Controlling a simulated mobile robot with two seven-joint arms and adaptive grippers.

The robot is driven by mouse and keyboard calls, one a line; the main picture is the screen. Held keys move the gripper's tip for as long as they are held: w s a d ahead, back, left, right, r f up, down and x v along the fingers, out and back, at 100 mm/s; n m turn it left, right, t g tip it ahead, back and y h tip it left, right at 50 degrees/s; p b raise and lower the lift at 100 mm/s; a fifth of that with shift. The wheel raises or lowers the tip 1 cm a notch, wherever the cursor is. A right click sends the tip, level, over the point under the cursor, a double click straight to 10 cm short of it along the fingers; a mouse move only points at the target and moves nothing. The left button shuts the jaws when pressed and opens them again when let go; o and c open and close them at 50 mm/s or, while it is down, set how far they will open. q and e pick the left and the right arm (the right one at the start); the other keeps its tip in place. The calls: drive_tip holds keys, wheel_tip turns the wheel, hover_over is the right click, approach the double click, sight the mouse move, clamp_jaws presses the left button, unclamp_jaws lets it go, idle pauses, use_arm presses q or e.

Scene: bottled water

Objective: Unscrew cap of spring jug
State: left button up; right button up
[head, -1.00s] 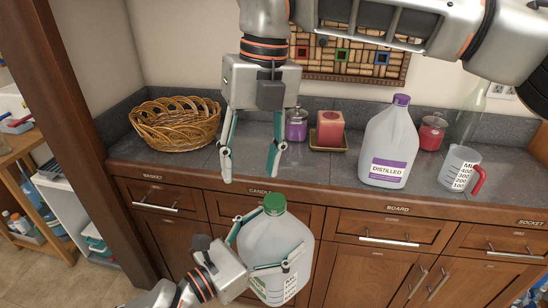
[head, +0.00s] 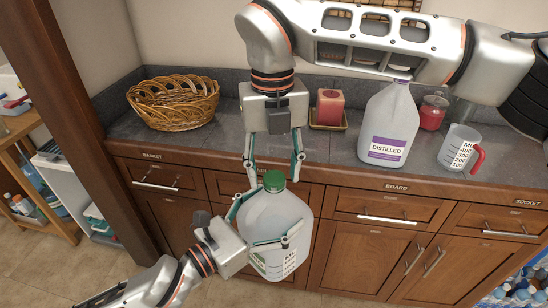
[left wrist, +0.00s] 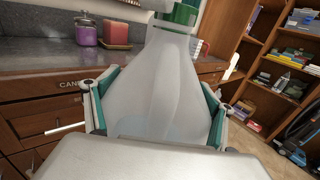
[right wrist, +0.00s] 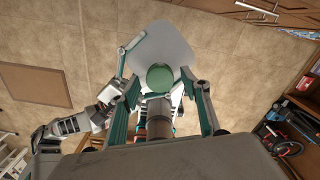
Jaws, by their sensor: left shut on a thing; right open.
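The spring jug (head: 281,215) is a translucent white jug with a green cap (head: 274,180), held upright in front of the counter. My left gripper (head: 262,224) is shut around the jug's body; the jug fills the left wrist view (left wrist: 160,85) between the two fingers. My right gripper (head: 272,182) points down from above, open, with its fingers on either side of the green cap. In the right wrist view the cap (right wrist: 160,77) lies between the open fingers, with gaps at its sides. The cap is on the jug's neck.
A distilled jug (head: 388,125) with a purple label, a measuring cup (head: 459,148), a red candle (head: 330,106) and a wicker basket (head: 174,103) stand on the counter (head: 335,158). Cabinet fronts (head: 365,250) are behind the held jug.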

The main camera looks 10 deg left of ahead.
drive_tip(key=c, duration=1.2)
drive_tip(key=shift+n, duration=1)
drive_tip(key=shift+r, duration=0.2)
drive_tip(key=shift+r, duration=0.85)
drive_tip(key=shift+c, duration=0.2)
